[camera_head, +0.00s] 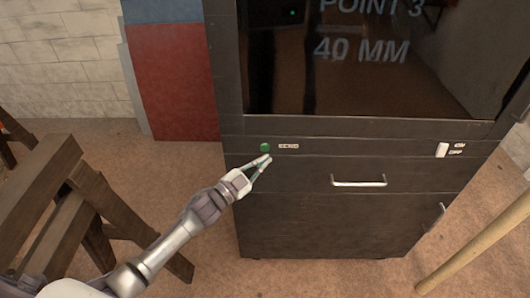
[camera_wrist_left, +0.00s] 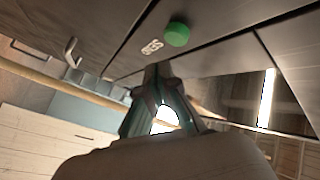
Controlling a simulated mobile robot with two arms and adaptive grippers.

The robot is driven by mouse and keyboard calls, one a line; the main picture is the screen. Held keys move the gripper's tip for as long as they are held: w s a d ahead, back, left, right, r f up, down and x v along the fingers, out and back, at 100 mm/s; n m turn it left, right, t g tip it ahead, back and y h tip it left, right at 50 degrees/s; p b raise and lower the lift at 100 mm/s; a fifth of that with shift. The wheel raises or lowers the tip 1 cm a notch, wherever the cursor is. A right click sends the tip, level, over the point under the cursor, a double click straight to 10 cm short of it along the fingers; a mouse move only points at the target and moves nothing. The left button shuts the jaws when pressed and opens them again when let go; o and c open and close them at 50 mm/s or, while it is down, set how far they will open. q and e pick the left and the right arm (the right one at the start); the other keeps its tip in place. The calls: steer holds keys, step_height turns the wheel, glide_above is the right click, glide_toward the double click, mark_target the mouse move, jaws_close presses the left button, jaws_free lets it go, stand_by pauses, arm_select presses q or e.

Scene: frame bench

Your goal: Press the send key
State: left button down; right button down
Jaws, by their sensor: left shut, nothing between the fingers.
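The send key is a round green button (camera_head: 265,147) on the front strip of a dark cabinet (camera_head: 330,215), with a small "SEND" label (camera_head: 288,146) to its right. In the left wrist view the green button (camera_wrist_left: 177,34) shows beyond the fingertips, with the label beside it. My left gripper (camera_head: 265,160) is shut and empty. In the head view its tips appear just below the button; I cannot tell whether they touch the cabinet front. In the wrist view a gap shows between the gripper (camera_wrist_left: 158,72) and the button. My right gripper is not in view.
A dark screen (camera_head: 370,60) reading "POINT 3 40 MM" is above the strip. A white switch (camera_head: 442,150) is at the strip's right, and a drawer handle (camera_head: 358,182) lies below. A wooden trestle (camera_head: 65,210) stands left, and a pole (camera_head: 480,240) leans at right.

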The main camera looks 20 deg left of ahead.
arm_select(q)
steer(key=shift+w+a, duration=0.2)
steer(key=shift+w, duration=0.5)
stand_by(1.0)
steer(key=shift+w+a+b, duration=0.1)
steer(key=shift+w+b, duration=0.25)
steer(key=shift+w, duration=0.05)
steer(key=shift+w+a, duration=0.15)
steer(key=shift+w, duration=0.3)
stand_by(0.9)
steer(key=shift+s+r, duration=0.1)
steer(key=shift+s+d, duration=0.3)
steer(key=shift+s, duration=0.5)
